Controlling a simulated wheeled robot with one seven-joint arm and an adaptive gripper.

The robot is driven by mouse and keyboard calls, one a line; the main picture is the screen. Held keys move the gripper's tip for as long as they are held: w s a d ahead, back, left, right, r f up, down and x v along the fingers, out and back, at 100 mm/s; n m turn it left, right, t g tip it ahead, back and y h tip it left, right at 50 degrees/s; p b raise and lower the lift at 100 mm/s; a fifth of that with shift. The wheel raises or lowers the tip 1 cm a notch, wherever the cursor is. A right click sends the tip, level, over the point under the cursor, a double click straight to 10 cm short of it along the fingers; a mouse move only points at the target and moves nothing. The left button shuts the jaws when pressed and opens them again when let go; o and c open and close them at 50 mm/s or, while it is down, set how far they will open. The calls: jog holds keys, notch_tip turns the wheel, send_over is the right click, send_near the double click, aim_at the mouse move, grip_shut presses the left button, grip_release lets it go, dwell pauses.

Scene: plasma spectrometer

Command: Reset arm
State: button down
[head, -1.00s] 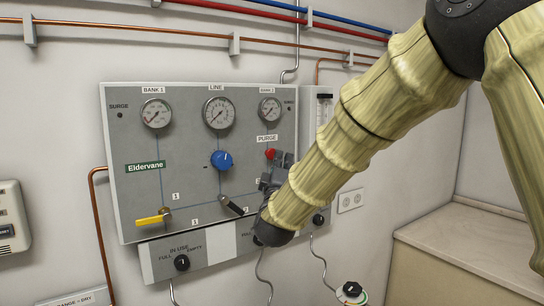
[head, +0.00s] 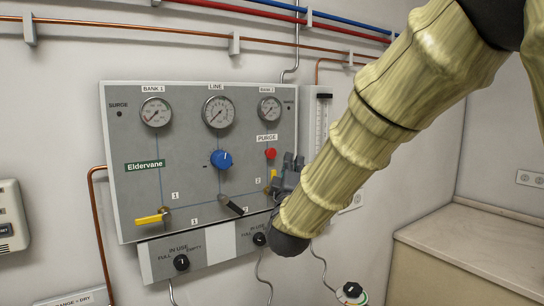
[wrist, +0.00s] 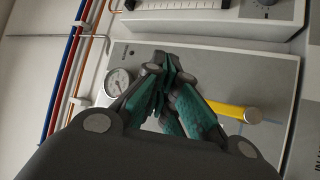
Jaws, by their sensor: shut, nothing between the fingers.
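My gripper (wrist: 160,75) shows in the wrist view with its teal-padded fingers drawn together and nothing between them. Behind it is the grey gas panel, with a gauge (wrist: 118,82) on one side and a yellow lever (wrist: 228,108) on the other. In the head view my gripper (head: 284,170) is at the right part of the panel (head: 130,190), partly hidden by my arm. It overlaps a yellow handle (head: 273,175) there; I cannot tell from this view whether they touch.
The panel carries a blue knob (head: 221,159), a red purge button (head: 270,154), a yellow lever (head: 152,220) and a black lever (head: 231,206). Selector knobs (head: 182,262) sit below. A flowmeter (head: 318,120) is beside the panel. A beige counter (head: 480,250) stands at right.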

jog(key=shift+s+d, duration=0.15)
jog(key=shift+s, duration=0.1)
